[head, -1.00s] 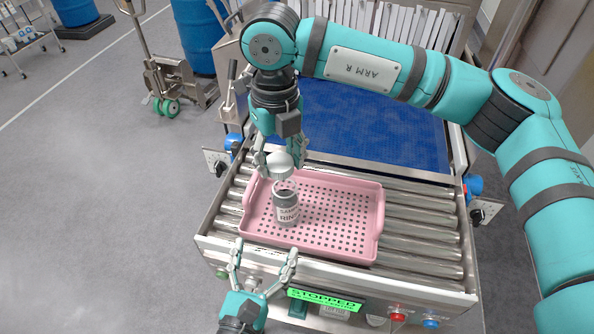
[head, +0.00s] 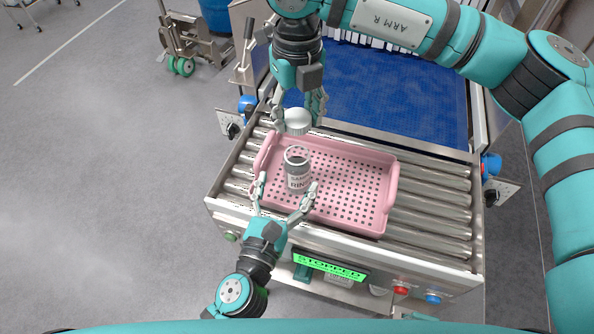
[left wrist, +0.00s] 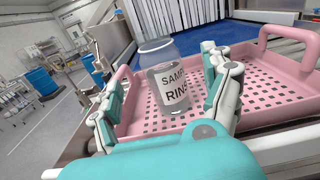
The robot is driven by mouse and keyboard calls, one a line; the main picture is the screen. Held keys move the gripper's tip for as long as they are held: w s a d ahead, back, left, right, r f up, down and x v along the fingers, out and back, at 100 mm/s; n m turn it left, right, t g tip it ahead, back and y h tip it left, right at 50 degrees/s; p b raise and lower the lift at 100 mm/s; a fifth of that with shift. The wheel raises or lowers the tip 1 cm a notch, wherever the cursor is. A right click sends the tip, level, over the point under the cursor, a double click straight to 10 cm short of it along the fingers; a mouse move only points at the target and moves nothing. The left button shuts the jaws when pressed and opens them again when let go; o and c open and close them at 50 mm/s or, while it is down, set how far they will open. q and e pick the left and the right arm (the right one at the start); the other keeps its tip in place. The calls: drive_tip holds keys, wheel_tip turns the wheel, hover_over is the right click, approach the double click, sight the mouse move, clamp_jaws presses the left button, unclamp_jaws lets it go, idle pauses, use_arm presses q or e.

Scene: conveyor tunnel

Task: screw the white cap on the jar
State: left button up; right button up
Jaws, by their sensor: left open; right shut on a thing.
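In the left wrist view the jar appears between the open fingers (left wrist: 165,95), with no clear contact. My right gripper (head: 299,118) is shut on the white cap (head: 298,122) and holds it above and just behind the jar.
The tray rests on metal conveyor rollers (head: 430,200), with a blue belt (head: 390,90) behind. A green "STOPPED" display (head: 330,264) and red and blue buttons (head: 400,291) line the front. The tray's right half is free.

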use_arm(q)
drive_tip(key=x, duration=0.7)
drive_tip(key=shift+f, duration=0.1)
clamp_jaws()
use_arm(e)
hover_over(297, 144)
drive_tip(key=s, duration=0.2)
drive_tip(key=shift+f, duration=2.5)
drive_tip(key=shift+f, duration=0.9)
drive_tip(key=shift+f, duration=0.55)
